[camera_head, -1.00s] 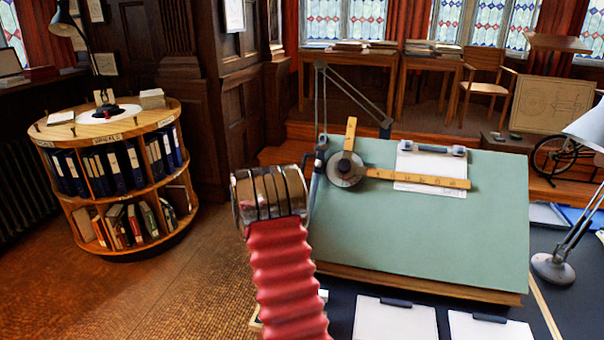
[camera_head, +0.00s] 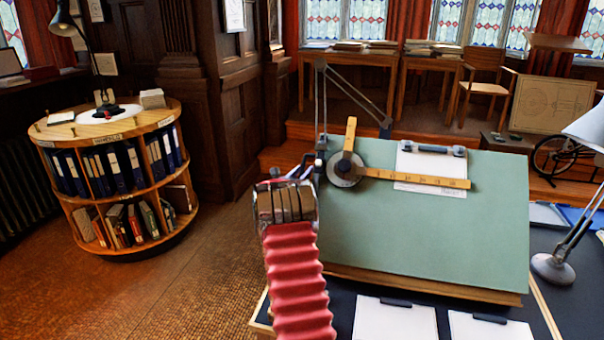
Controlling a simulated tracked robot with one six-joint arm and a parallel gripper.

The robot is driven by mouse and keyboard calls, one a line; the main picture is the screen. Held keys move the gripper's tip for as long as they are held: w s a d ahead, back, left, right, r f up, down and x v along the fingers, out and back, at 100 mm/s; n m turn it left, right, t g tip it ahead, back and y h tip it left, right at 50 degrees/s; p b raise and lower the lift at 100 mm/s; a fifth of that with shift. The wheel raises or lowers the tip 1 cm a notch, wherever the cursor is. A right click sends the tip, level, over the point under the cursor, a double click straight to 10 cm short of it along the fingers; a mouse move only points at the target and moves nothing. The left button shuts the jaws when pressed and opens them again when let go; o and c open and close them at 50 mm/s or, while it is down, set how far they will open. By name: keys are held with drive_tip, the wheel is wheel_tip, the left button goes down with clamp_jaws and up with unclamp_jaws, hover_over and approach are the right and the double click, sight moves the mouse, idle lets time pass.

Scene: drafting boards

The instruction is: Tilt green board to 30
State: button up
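The green board (camera_head: 440,235) is a large drafting board on the dark desk in front of me, tilted with its far edge raised. I cannot read its angle. A drafting machine with a round head (camera_head: 345,169) and two yellow rulers (camera_head: 415,178) lies on its upper left. A white sheet (camera_head: 430,165) is clipped near its top edge. My arm, with a red ribbed sleeve, rises at the board's left edge. Its metal end (camera_head: 286,203) is beside that edge. My gripper's fingers are mostly hidden behind it, so I cannot tell their opening or any contact.
White clipped sheets (camera_head: 395,318) lie on the dark desk (camera_head: 580,320) before the board. A desk lamp (camera_head: 553,268) stands close on the right. A round bookcase (camera_head: 117,180) stands at the left, with open floor between.

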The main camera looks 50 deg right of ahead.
drive_tip(key=shift+c, duration=0.7)
clamp_jaws()
